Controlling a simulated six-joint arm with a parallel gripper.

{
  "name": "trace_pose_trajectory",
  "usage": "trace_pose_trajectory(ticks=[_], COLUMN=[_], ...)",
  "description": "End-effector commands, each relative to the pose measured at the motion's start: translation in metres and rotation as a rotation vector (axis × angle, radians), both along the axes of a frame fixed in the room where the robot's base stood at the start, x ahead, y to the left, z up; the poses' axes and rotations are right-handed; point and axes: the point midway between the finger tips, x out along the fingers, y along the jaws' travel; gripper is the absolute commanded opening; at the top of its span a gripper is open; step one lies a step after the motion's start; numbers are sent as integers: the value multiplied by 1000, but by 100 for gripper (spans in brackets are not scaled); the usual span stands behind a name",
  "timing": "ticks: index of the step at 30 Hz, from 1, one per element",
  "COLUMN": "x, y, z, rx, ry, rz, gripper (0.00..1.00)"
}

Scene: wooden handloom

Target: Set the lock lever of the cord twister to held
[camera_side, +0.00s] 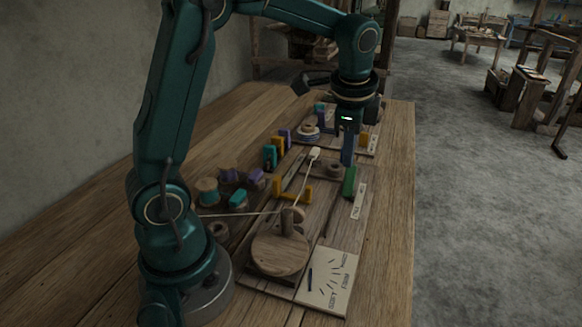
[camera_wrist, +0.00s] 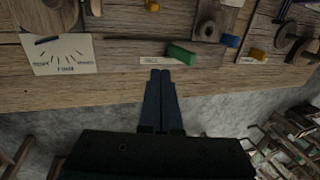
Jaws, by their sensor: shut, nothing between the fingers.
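The cord twister is a wooden board (camera_side: 318,222) with a round wooden disc (camera_side: 280,254), a yellow bracket (camera_side: 293,190) and a pale cord. A green block-like handle (camera_side: 349,182), apparently the lock lever, sits at its right edge beside a small lettered strip (camera_side: 358,201). The lettering is too small to read. My gripper (camera_side: 347,161) is shut and empty, pointing down just above the green handle. In the wrist view its fingertips (camera_wrist: 160,73) look close to the handle, without clear contact.
A card with fanned marks (camera_side: 327,282) lies at the board's near end. Spools (camera_side: 207,190) and coloured blocks (camera_side: 270,156) stand to the left. Another board with a spool (camera_side: 309,131) lies behind. The table's right edge is near, with bare wood along it.

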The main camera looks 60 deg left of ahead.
Motion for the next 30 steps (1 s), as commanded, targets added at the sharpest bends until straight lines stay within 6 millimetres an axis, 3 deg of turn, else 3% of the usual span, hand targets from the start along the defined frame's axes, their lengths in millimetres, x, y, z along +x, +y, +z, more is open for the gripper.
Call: trace_pose_trajectory(ticks=[8,16,30], x=[11,33,37], y=[12,33,37], z=[-55,-60,-61], rx=[0,-1,0], ry=[4,-1,0], rz=[3,3,1], gripper=[0,0,0])
